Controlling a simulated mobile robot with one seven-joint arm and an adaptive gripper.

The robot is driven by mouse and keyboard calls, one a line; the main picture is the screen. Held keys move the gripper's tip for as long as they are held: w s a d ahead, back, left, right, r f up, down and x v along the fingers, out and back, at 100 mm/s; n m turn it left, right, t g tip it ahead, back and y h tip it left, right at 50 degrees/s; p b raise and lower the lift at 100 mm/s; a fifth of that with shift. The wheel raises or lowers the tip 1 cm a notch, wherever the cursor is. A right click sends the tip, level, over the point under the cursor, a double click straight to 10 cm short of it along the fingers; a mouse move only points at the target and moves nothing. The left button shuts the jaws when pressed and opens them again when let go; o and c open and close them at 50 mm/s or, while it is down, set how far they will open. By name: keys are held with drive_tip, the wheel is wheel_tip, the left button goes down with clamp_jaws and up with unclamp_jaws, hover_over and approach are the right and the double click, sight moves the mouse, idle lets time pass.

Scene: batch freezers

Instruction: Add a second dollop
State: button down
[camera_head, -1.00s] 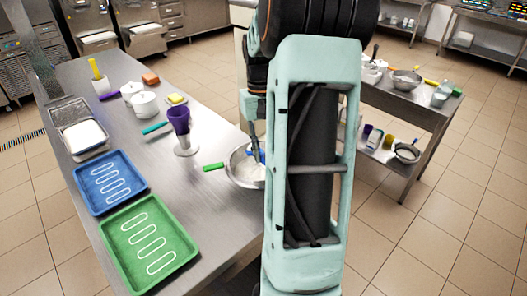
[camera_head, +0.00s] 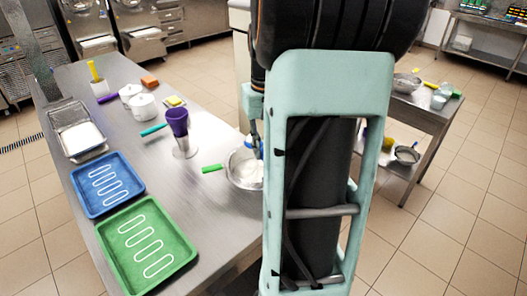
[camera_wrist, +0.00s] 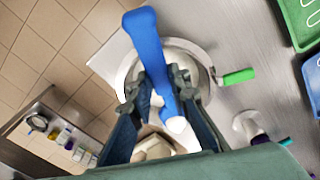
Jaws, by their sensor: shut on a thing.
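My gripper (camera_wrist: 165,86) is shut on a blue-handled utensil (camera_wrist: 145,30) in the wrist view. A white end shows at the utensil's lower end. The utensil crosses in front of a metal bowl (camera_wrist: 205,62). In the head view, the bowl (camera_head: 233,178) stands at the table's right edge with white content, partly hidden by my arm. A bit of blue shows by its rim. A green handle (camera_head: 212,169) lies at the bowl's left side.
A blue tray (camera_head: 136,201) and a green tray (camera_head: 187,254), with white wavy lines, lie at the table's left front. A metal pan (camera_head: 63,118) holds white content. White pots (camera_head: 145,105) stand farther back. A side table (camera_head: 428,125) stands right.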

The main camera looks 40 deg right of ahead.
drive_tip(key=shift+s+a+f+t+h+b, duration=0.15)
drive_tip(key=shift+s+t+b, duration=0.25)
drive_tip(key=shift+b, duration=0.55)
drive_tip(key=shift+s+a+r+t+h+b, duration=0.1)
drive_tip(key=shift+s+a+t+h+b, duration=0.2)
drive_tip(key=shift+b, duration=0.65)
drive_tip(key=shift+t+b, duration=0.3)
